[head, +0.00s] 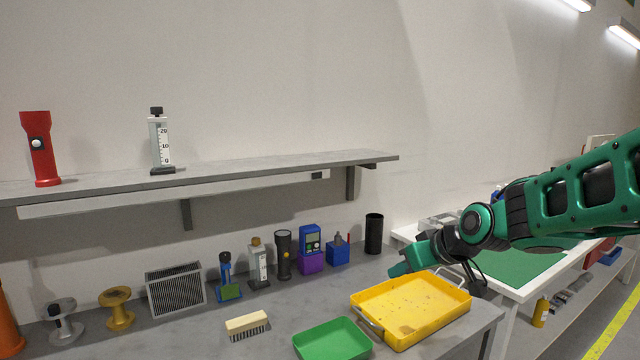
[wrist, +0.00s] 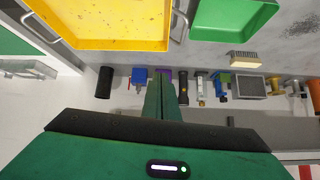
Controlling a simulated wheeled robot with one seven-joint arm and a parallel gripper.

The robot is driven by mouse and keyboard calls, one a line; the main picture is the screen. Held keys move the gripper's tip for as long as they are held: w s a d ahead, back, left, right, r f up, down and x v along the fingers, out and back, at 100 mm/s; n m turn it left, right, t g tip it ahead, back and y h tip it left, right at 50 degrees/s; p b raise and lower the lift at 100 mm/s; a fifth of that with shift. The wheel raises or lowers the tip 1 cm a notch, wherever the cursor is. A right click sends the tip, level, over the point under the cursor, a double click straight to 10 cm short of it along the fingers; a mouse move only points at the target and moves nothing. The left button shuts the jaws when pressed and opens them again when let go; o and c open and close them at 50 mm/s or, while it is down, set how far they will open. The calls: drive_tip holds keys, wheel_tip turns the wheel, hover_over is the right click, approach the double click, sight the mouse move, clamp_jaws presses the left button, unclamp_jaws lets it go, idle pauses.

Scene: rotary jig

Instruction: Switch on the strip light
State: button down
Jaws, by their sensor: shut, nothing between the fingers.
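The strip light (head: 150,200) is a long pale bar under the front of the grey wall shelf (head: 270,163). It shows no glow. A small dark patch (head: 317,176), perhaps its switch, sits near its right end. My gripper (head: 399,269) is over the bench by the yellow tray, below and to the right of that patch and well apart from it. In the wrist view my gripper (wrist: 160,84) has its two green fingers together with nothing between them. I cannot make out the strip light clearly in the wrist view.
The yellow tray (head: 438,318) and green tray (head: 333,341) lie on the bench front. Along the wall stand a black cup (head: 374,234), a blue block (head: 338,254), torches and spools. A red torch (head: 41,150) and a gauge (head: 160,145) stand on the shelf. Air before the shelf is clear.

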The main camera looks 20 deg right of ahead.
sight(314, 177)
drive_tip(key=w+a+r+n+t+y, duration=0.1)
drive_tip(key=w+a+r+t+y, duration=0.1)
drive_tip(key=w+r, duration=0.4)
drive_tip(key=w+a+r+n+t+y, duration=0.1)
drive_tip(key=w+a+r+t, duration=0.3)
drive_tip(key=r, duration=0.5)
drive_tip(key=w+t+y, duration=0.1)
drive_tip(key=w, duration=0.1)
drive_tip(key=shift+w+r+n+y, duration=0.3)
drive_tip(key=shift+w+n, duration=0.05)
drive_tip(key=shift+n, duration=0.05)
drive_tip(key=shift+w+a, duration=0.1)
drive_tip(key=x, duration=1.3)
drive_tip(key=shift+w+r, duration=0.2)
drive_tip(key=shift+w, duration=0.2)
